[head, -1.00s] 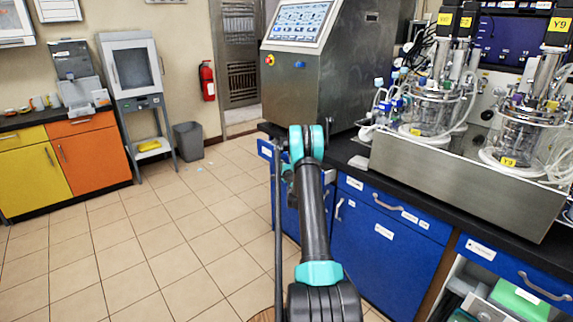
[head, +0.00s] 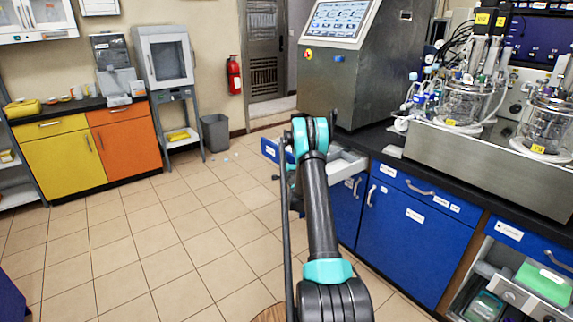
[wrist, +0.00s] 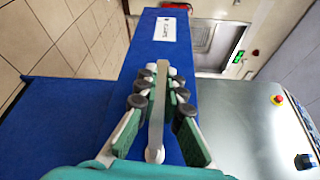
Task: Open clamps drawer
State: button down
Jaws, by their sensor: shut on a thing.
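The clamps drawer (head: 270,151) is a blue-fronted drawer at the far end of the counter. It stands pulled out, and its pale open inside (head: 346,164) shows to the right of my arm. In the wrist view its blue front (wrist: 150,50) carries a white label (wrist: 167,29) too small to read surely. My gripper (wrist: 160,80) is shut on the drawer's pale bar handle (wrist: 155,135), with a green-backed finger on each side. In the head view my arm hides part of the drawer and most of the gripper.
Blue cupboards (head: 411,228) run along the right under a black counter. A steel cabinet with a screen (head: 336,22) and glass bioreactors (head: 467,100) stand above. A grey bin (head: 215,133) stands at the back wall. The tiled floor (head: 175,235) on the left is clear.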

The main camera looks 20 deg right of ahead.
jog(key=shift+s+a, duration=0.25)
jog(key=shift+a, duration=0.25)
jog(key=c, duration=1.6)
grip_release()
jog(key=shift+c, duration=0.2)
jog(key=s, duration=0.7)
jog(key=shift+s+a+r, duration=0.15)
jog(key=shift+s+r, duration=0.05)
jog(key=shift+r, duration=0.05)
